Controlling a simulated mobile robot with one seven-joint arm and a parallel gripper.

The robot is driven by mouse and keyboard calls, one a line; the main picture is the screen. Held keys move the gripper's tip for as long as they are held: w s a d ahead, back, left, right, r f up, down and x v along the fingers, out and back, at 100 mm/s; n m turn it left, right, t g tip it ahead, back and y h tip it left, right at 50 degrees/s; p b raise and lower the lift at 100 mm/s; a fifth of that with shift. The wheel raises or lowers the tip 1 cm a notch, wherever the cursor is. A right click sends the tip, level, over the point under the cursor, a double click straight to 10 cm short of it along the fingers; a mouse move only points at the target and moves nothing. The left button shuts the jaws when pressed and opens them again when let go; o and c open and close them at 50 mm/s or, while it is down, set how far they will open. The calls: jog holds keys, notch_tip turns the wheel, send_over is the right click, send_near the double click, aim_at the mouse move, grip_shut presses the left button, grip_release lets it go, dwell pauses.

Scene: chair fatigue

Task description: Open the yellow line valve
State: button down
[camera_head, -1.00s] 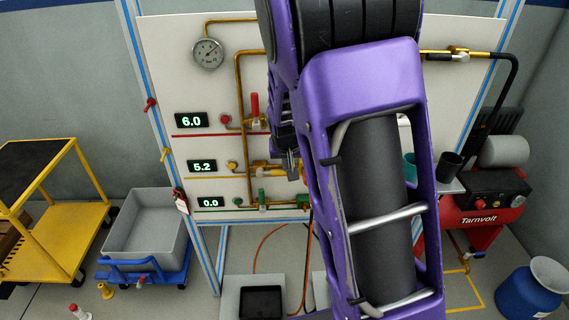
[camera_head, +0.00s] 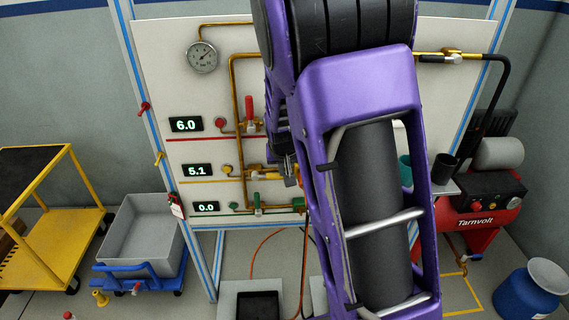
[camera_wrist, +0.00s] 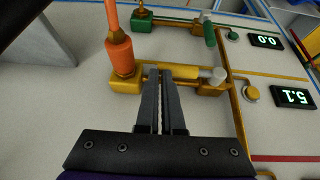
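The yellow line valve shows in the wrist view as a brass-yellow body with a yellow bar (camera_wrist: 204,87) and a pale round knob at its right end. My gripper (camera_wrist: 165,75) has its two dark fingers close side by side, with their tips over the yellow bar. I cannot tell whether they touch it or pinch something. In the head view, the yellow line (camera_head: 255,175) runs beside the display reading 5.1 (camera_head: 197,170). My arm hides its right part and most of my gripper.
An orange fitting (camera_wrist: 119,55) stands close left of my fingers in the wrist view. The green valve (camera_wrist: 209,33) lies beyond. In the head view, the red upright lever (camera_head: 249,106) sits above the yellow line and a gauge (camera_head: 202,57) is at the top left.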

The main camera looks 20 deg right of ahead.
jog(key=p+v, duration=1)
jog(key=v, duration=0.7)
jog(key=shift+r, duration=0.15)
jog(key=shift+s, duration=0.1)
